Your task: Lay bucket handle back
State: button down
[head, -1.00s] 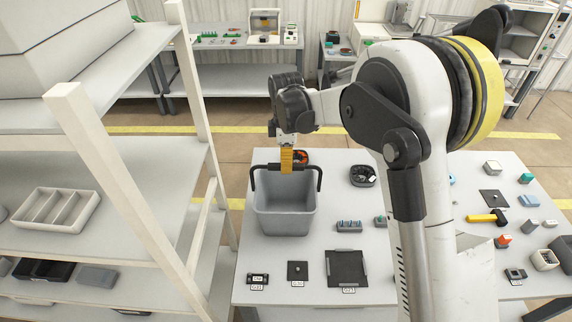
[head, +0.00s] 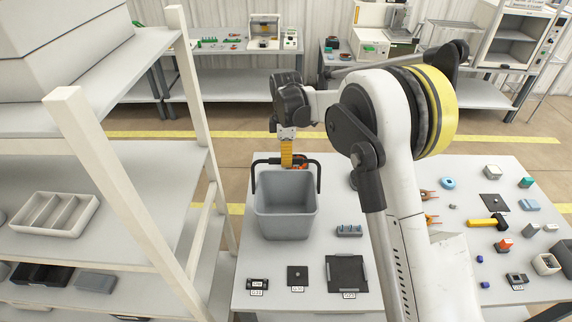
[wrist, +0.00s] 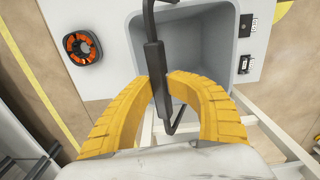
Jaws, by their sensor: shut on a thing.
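The grey bucket (head: 286,217) stands upright on the near table, left of my arm. Its black handle (head: 319,180) stands raised above the rim near the back side. My gripper (head: 286,162) is at the middle of the handle, its yellow fingers pointing down. In the wrist view the yellow fingers (wrist: 163,84) are shut around the dark handle grip (wrist: 153,62), one on each side. The bucket's open, empty-looking inside (wrist: 195,45) shows beyond the handle.
A round black and orange thing (wrist: 82,48) lies on the table behind the bucket. A blue-grey block (head: 349,231) and a dark tray (head: 347,273) lie right and in front. A white shelf rack (head: 80,120) stands close on the left. Several tools lie at the right.

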jog(key=w+f, duration=0.2)
jog(key=w+f+b, duration=0.1)
jog(key=w+f, duration=0.1)
jog(key=shift+w+d, duration=0.1)
jog(key=shift+w, duration=0.15)
jog(key=shift+w+f+b, duration=0.2)
jog(key=shift+w+f, duration=0.15)
jog(key=shift+f, duration=0.2)
jog(key=shift+w+f+b, duration=0.2)
jog(key=shift+w+f, duration=0.1)
jog(key=shift+f, duration=0.2)
jog(key=c, duration=1.3)
grip_release()
jog(key=shift+r, duration=0.1)
notch_tip(320, 180, up, 12)
